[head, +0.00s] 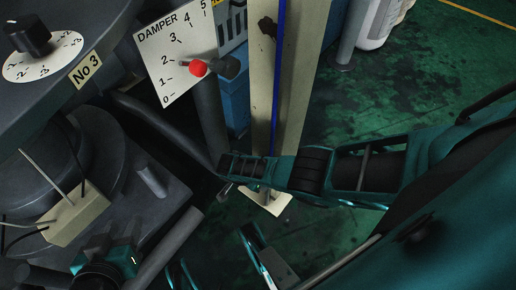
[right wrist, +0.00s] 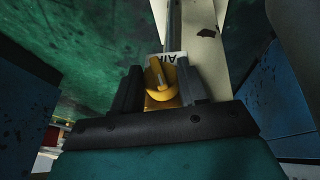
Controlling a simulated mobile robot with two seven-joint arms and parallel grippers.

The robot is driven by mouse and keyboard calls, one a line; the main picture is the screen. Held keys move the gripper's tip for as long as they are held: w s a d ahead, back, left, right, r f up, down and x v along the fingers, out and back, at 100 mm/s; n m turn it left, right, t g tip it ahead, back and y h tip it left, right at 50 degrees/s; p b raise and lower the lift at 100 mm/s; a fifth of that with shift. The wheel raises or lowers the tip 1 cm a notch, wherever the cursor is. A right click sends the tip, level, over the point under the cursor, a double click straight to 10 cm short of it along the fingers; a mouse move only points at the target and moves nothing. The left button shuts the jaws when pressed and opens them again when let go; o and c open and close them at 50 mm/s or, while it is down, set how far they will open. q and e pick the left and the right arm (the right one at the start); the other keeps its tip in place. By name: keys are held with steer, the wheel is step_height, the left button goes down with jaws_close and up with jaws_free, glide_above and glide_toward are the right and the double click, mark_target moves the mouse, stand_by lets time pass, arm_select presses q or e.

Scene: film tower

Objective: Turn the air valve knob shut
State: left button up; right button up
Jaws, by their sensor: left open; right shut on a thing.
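The air valve's yellow knob (right wrist: 157,76) shows in the right wrist view, between the dark fingers of my right gripper (right wrist: 160,88). Its bar lies roughly along the pipe, slightly tilted. A white plate with upside-down "AIR" lettering (right wrist: 177,58) sits just behind it. My right gripper is shut on the knob. In the head view my right gripper (head: 228,166) reaches in from the right to the foot of the cream post; the knob is hidden there. My left gripper (head: 218,262) is open and empty at the bottom of the head view, its fingers partly cut off.
The cream post (head: 290,75) carries a blue strip. A damper plate (head: 163,48) with a red-tipped lever (head: 198,68) stands left of it. A black dial knob (head: 29,37) tops the "No 3" machine. A white container (head: 378,25) stands behind. Green floor lies open at right.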

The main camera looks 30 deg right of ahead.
steer(key=shift+w+d+r, duration=0.1)
steer(key=shift+w, duration=0.1)
steer(key=o, duration=1)
steer(key=shift+s, duration=0.15)
steer(key=shift+o, duration=0.2)
arm_select(q)
steer(key=shift+y, duration=0.3)
steer(key=shift+s+a+r+p, duration=0.15)
steer(key=shift+a+r+p, duration=0.15)
steer(key=shift+r+p, duration=0.9)
steer(key=shift+s+a+r+p, duration=0.15)
steer(key=shift+a+r+p, duration=0.3)
steer(key=shift+p, duration=1.3)
steer(key=shift+s+a+r+p, duration=0.2)
steer(key=shift+r+p, duration=0.75)
steer(key=shift+p, duration=0.55)
arm_select(e)
steer(key=v, duration=1.3)
